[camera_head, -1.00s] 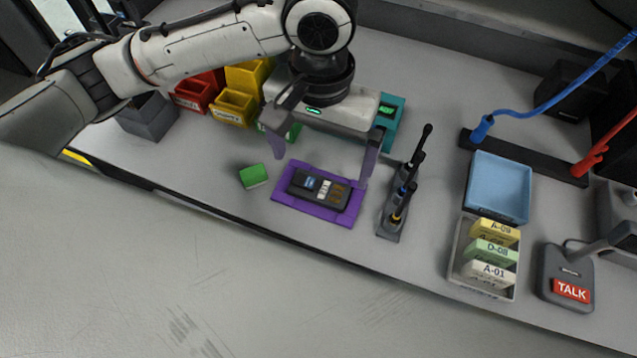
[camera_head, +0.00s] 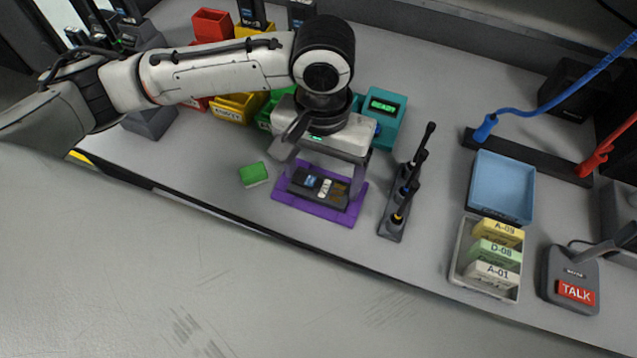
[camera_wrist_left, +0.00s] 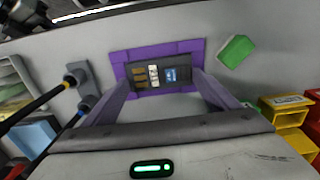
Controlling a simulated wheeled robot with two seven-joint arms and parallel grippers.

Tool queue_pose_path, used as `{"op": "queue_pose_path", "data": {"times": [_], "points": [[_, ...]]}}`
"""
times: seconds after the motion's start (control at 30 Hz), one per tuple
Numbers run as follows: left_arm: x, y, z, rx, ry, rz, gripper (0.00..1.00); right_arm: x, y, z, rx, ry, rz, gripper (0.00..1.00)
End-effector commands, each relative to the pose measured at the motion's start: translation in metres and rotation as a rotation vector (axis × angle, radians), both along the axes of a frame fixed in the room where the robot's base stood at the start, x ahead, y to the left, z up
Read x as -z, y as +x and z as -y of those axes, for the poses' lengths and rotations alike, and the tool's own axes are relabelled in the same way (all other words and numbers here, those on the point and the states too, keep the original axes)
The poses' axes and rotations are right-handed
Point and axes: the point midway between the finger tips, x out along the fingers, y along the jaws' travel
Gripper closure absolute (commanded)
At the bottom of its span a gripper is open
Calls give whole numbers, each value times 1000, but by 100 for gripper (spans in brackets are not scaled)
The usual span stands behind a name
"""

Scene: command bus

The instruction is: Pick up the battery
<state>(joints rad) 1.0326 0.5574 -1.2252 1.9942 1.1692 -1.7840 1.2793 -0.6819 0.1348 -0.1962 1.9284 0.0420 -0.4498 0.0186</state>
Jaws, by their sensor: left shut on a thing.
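The battery (camera_head: 318,188) is a dark block with a blue label and brown contacts, lying over the purple mat (camera_head: 291,203). It also shows in the left wrist view (camera_wrist_left: 184,73), between my fingers. My left gripper (camera_head: 322,186) is above the mat with its fingers at the two ends of the battery, shut on it. In the left wrist view the gripper (camera_wrist_left: 163,82) shows both fingers reaching down to the battery's ends. I cannot tell whether the battery is clear of the mat. My right gripper is not in view.
A green block (camera_head: 253,174) lies left of the mat. A dark stand with several upright tools (camera_head: 399,205) is close on the right. Yellow bins (camera_head: 236,107) and a teal READY tester (camera_head: 383,117) are behind. A blue tray (camera_head: 500,187) stands farther right.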

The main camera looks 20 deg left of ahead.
Motion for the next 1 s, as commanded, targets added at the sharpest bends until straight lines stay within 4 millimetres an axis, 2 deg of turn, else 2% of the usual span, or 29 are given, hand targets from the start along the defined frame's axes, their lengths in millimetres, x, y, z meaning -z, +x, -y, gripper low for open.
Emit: {"op": "queue_pose_path", "data": {"times": [0.17,0.27,0.7,0.83,1.0], "points": [[-1,0,0,0,0,1,44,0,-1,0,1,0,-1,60],[-9,0,1,1,-1,2,44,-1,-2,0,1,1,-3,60],[-88,1,1,1,-2,2,44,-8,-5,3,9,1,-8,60],[-99,0,1,1,-1,1,44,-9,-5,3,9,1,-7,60],[-101,0,0,0,0,0,44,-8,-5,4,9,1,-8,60]]}}
